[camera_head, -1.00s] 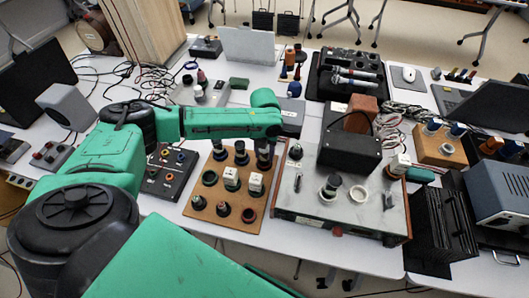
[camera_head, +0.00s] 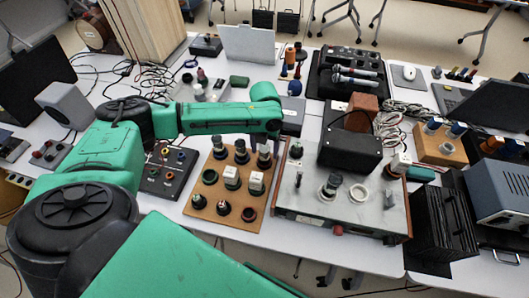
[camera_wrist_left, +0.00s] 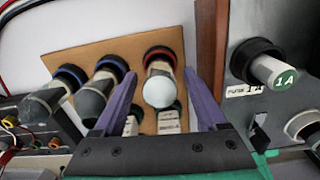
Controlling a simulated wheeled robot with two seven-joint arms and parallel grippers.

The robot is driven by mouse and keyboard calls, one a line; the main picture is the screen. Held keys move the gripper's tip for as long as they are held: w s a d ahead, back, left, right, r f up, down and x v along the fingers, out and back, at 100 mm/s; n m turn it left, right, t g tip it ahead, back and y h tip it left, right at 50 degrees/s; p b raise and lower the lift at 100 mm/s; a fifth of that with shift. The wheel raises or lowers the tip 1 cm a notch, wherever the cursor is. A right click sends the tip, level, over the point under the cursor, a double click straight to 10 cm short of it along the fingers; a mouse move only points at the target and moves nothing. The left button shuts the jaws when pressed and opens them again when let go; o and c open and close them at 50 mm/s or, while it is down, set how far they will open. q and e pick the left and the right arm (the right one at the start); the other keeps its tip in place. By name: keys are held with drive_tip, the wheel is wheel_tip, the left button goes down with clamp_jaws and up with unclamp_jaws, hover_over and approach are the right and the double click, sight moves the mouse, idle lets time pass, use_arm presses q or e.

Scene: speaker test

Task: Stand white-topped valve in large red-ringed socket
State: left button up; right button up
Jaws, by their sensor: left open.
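In the left wrist view, the white-topped valve (camera_wrist_left: 159,92) stands at the right of a row, its base at a socket with a red ring (camera_wrist_left: 158,52). My left gripper (camera_wrist_left: 161,76) is open, its purple fingers on either side of this valve with gaps visible. In the head view, my left gripper (camera_head: 265,146) is over the far right corner of the wooden board (camera_head: 207,217) and partly hides the valve. An empty red-ringed socket (camera_head: 249,214) is at the board's near right corner; another ring (camera_head: 209,177) is at its left side. My right gripper is out of view.
Two grey-topped valves (camera_wrist_left: 92,100) stand left of the white-topped one. White-topped blocks (camera_head: 256,181) sit mid-board. A grey instrument (camera_head: 300,205) with raised parts borders the board on the right; a dark connector panel (camera_head: 158,187) lies left.

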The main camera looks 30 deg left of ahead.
use_arm(q)
wheel_tip(320, 180, up, 11)
drive_tip(key=shift+f+b, duration=0.1)
drive_tip(key=shift+b, duration=0.35)
drive_tip(key=shift+f, duration=0.1)
